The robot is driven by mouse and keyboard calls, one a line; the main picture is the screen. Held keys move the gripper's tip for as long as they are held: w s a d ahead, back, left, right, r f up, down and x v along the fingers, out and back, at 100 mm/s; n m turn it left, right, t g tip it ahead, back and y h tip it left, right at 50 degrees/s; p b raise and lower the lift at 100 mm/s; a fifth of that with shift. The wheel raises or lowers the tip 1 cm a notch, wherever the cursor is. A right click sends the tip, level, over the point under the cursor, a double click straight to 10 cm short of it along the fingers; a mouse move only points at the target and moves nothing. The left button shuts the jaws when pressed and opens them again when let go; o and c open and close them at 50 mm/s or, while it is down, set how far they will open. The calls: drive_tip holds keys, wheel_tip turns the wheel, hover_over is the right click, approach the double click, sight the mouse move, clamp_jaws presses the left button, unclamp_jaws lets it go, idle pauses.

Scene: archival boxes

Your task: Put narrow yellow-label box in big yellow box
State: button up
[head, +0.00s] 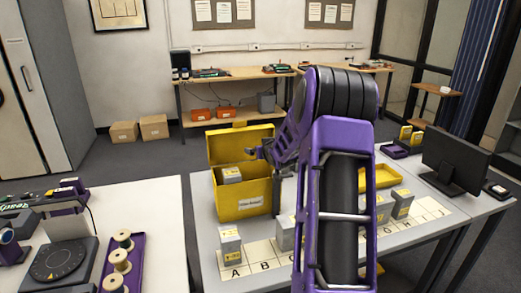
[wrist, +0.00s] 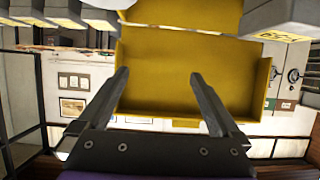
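The big yellow box (head: 243,200) stands with its lid open on the right-hand table. A grey box with a yellow label (head: 231,175) shows inside it. Other grey yellow-label boxes stand on the lettered strip: one by A (head: 230,246), one partly behind my arm (head: 285,235), and some farther right (head: 402,204). I cannot tell which is the narrow one. My gripper (head: 258,153) is at the yellow box's upper right. In the wrist view my gripper (wrist: 158,76) is open, with nothing between its fingers and a yellow surface (wrist: 160,65) beyond.
My arm hides the middle of the lettered strip (head: 257,253). A shallow yellow tray (head: 385,176) and a monitor (head: 456,160) are at the right. The left table (head: 150,205) holds spools (head: 122,238) and a dial device (head: 63,262).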

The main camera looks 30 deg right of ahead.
drive_tip(key=r+p+v, duration=0.1)
drive_tip(key=v, duration=1.1)
drive_tip(key=shift+p, duration=0.3)
drive_tip(key=shift+r, duration=0.1)
